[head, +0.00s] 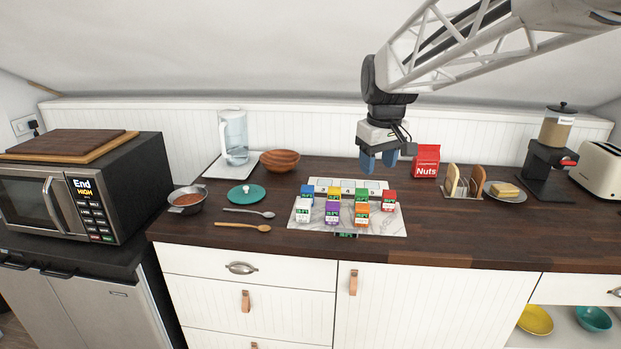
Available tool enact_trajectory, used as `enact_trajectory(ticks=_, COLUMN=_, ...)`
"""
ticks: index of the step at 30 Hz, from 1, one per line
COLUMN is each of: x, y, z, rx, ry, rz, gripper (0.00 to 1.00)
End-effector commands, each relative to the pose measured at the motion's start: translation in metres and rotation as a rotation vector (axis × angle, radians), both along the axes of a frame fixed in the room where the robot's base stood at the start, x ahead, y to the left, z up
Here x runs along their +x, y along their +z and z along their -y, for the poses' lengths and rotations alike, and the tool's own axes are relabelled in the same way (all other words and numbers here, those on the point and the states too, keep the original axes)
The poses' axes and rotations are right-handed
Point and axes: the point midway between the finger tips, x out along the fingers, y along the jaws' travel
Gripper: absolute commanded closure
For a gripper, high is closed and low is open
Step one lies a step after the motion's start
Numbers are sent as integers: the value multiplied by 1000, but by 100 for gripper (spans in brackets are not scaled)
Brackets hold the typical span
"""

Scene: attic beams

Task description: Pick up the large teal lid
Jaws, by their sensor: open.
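The large teal lid (246,195) is a round disc with a small pale knob in its middle. It lies flat on the dark wooden counter, left of the marble board and behind two spoons. My gripper (378,162) hangs from the arm above the back of the counter, to the right of the lid and well apart from it. Its blue fingers point down, are open, and appear empty.
A steel bowl (187,200), wooden bowl (280,161), glass jug (234,138) and two spoons (243,226) surround the lid. Several small cartons (333,214) stand on the marble board (390,225). A red Nuts box (427,160) stands close to my gripper.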

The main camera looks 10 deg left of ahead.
Motion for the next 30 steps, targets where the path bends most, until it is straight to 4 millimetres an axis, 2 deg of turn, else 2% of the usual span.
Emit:
enact_trajectory(ticks=3, x=29, y=0, z=-18, rx=-6, ry=51, rz=-8, gripper=48)
enact_trajectory(ticks=15, x=114, y=-9, z=-82, rx=-24, ry=221, rz=-30, gripper=48)
enact_trajectory(ticks=30, x=210, y=-41, z=-174, rx=-46, ry=433, rz=-55, gripper=48)
